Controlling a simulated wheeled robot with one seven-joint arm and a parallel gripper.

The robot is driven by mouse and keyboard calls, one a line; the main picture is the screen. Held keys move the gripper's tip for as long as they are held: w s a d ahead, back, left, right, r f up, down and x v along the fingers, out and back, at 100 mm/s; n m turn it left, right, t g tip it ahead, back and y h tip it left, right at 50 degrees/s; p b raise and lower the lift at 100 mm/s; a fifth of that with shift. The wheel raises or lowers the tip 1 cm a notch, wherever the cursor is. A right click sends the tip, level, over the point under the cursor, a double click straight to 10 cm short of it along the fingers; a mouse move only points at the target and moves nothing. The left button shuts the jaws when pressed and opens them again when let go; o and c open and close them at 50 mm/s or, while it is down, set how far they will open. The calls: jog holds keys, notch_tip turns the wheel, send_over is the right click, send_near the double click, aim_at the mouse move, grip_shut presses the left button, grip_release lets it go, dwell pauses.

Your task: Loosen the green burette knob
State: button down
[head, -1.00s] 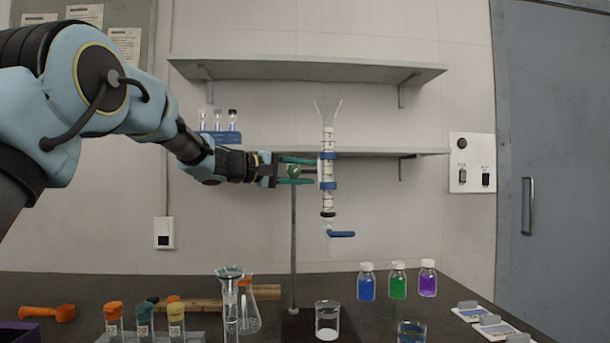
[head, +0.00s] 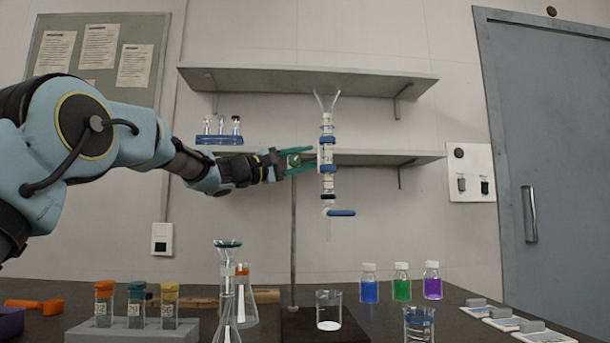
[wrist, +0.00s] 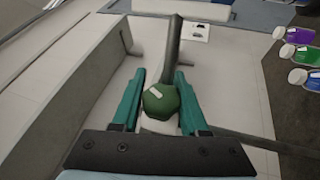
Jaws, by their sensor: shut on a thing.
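The green burette knob (head: 294,160) is on the clamp of the burette stand, left of the burette (head: 327,170). In the wrist view the knob (wrist: 161,103) sits between the two teal fingers. My gripper (head: 311,157) reaches in from the left and is shut on the knob, its fingers pointing toward the burette. In the wrist view my gripper (wrist: 160,82) straddles the knob. The burette hangs upright with a funnel top and a blue stopcock (head: 341,213) below.
A beaker (head: 328,310) stands below the burette. Flasks (head: 230,290) and a rack of orange- and yellow-capped vials (head: 135,325) stand left. Blue, green and purple bottles (head: 401,285) stand right. Two wall shelves (head: 300,80) are behind the burette.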

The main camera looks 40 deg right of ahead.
dwell(0.4)
jog(key=shift+c, duration=2.2)
grip_release()
jog(key=b+v, duration=0.2)
jog(key=v, duration=0.9)
jog(key=shift+f+b, duration=0.2)
jog(key=shift+b, duration=0.15)
jog(key=shift+d, duration=0.1)
